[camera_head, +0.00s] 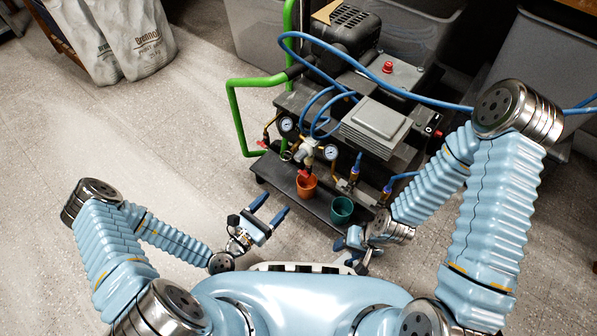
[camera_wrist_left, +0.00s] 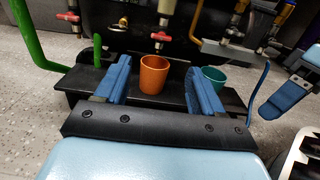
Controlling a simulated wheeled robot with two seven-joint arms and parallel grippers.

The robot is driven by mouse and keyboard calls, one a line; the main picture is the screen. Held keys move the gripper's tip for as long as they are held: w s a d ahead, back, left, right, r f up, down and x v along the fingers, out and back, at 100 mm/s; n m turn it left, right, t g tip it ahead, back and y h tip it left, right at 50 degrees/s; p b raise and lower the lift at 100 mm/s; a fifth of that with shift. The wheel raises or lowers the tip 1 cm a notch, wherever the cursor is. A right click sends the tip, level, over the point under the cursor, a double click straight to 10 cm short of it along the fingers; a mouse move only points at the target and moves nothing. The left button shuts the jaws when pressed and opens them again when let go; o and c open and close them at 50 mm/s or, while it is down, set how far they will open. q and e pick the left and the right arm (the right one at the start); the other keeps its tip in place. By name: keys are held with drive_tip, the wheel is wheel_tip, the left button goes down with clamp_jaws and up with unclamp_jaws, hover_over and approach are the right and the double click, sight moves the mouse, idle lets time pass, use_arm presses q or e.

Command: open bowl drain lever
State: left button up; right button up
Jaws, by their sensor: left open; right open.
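A red lever (camera_head: 304,173) sits at the bottom of a pale fitting (camera_head: 307,150) on the compressor's front, just above an orange cup (camera_head: 306,186). It also shows in the left wrist view (camera_wrist_left: 160,64). I take it for the bowl drain lever; its open or shut position is too small to tell. My left gripper (camera_head: 271,207) is open and empty, in front of the black base and apart from the lever; in the wrist view its fingers (camera_wrist_left: 157,70) appear on either side of the orange cup. My right gripper (camera_head: 352,256) is open and empty at the front right.
The compressor (camera_head: 350,30) stands on a black base plate (camera_head: 322,208) with a green cup (camera_head: 341,209) on it. Another red lever (camera_head: 263,144) is at the left. Green pipe (camera_head: 236,115) and blue hoses (camera_head: 420,97) surround it.

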sight(304, 174)
use_arm(q)
drive_tip(key=b+x, duration=0.2)
drive_tip(key=x, duration=1)
drive_tip(key=shift+w+d, duration=0.2)
